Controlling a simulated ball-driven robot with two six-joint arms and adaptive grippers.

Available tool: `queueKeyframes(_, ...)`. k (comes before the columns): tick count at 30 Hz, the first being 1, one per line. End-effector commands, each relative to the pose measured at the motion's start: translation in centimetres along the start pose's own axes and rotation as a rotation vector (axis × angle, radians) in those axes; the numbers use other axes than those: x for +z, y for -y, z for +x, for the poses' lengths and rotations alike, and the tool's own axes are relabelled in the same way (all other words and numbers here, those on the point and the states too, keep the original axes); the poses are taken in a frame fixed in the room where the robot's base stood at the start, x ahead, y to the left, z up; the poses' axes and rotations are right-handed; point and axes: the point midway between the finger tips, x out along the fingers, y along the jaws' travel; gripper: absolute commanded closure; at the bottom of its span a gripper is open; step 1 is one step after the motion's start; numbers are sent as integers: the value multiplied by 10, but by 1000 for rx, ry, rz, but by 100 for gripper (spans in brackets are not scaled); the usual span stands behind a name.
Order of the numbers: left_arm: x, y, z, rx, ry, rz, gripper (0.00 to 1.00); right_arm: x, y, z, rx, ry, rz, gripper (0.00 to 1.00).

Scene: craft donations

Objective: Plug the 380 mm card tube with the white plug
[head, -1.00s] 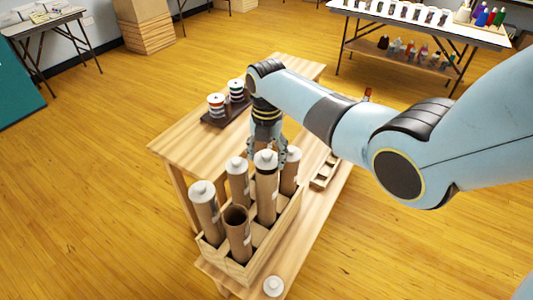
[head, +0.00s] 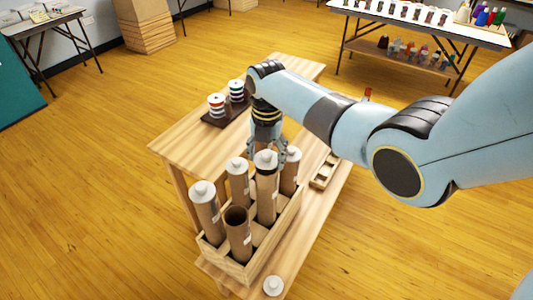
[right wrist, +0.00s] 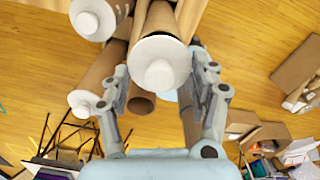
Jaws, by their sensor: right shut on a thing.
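My right gripper (head: 272,152) is over the crate's back part, its fingers pointing down. It is shut on the white plug (head: 265,157), which also shows between the fingertips in the right wrist view (right wrist: 158,65). The plug is right above a tall card tube (head: 266,198). A dark band shows just below the plug, like the tube's mouth; I cannot tell whether they touch. My left gripper is not in view.
The wooden crate (head: 239,270) also holds three capped tubes and an open tube (head: 238,239) in front. Another white plug (head: 273,286) lies on the table near its front end. Spools (head: 217,105) and a small wooden tray (head: 325,172) stand farther back.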

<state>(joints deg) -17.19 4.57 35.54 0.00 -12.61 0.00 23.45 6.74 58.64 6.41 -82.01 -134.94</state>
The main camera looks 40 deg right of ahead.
Motion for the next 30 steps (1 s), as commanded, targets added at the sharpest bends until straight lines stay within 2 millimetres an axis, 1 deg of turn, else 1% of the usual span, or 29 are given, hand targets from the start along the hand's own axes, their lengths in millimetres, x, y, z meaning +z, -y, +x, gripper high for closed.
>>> queueKeyframes(10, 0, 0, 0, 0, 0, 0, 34, 0, 0, -1, 0, 0, 0, 53)
queueKeyframes(24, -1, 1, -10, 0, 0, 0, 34, 0, 0, -15, -1, -1, 0, 53)
queueKeyframes(30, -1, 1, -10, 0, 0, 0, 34, 0, 0, -16, -1, -1, 0, 53)
